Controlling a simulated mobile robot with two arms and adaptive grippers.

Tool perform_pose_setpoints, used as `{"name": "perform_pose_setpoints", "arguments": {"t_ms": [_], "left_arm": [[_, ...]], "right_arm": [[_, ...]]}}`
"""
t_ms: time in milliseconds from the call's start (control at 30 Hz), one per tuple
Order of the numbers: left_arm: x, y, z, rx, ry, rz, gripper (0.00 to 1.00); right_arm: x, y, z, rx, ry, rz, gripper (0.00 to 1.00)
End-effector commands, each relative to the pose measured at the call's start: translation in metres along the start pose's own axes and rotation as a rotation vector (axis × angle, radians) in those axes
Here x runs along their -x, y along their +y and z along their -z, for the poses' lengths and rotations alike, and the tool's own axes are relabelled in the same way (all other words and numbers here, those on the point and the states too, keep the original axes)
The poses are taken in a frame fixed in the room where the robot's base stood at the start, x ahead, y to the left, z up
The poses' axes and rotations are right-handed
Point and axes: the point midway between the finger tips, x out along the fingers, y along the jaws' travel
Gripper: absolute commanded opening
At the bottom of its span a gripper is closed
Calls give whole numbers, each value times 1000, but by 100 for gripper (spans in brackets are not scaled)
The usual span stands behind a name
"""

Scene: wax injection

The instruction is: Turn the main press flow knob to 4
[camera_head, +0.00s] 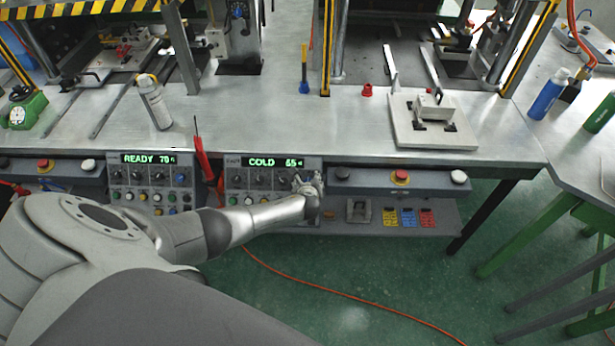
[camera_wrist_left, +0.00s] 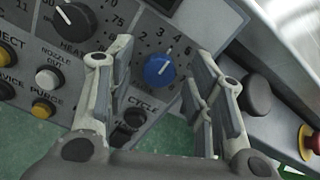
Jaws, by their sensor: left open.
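The control panel (camera_head: 272,177) at the front edge of the bench reads COLD 65. My left gripper (camera_head: 311,186) is at its right end and covers part of it. My left gripper, also in that view (camera_wrist_left: 163,62), is open, with one finger on each side of the blue knob. I cannot tell whether they touch it. My right gripper is not in view.
A round black button (camera_wrist_left: 257,95) and a red button (camera_wrist_left: 307,142) are to the right. Another panel (camera_head: 150,182) reading READY 70 is to the left.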

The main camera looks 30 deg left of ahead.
Motion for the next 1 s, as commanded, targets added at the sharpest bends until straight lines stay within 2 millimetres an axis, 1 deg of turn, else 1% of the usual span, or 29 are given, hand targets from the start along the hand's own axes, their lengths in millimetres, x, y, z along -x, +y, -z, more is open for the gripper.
{"name": "perform_pose_setpoints", "arguments": {"t_ms": [367,900,1000], "left_arm": [[33,1,1,-1,2,1,48],[95,0,0,-1,2,0,48],[104,1,0,-1,2,-1,48]], "right_arm": [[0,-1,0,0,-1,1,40],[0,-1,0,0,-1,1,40],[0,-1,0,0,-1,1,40]]}}
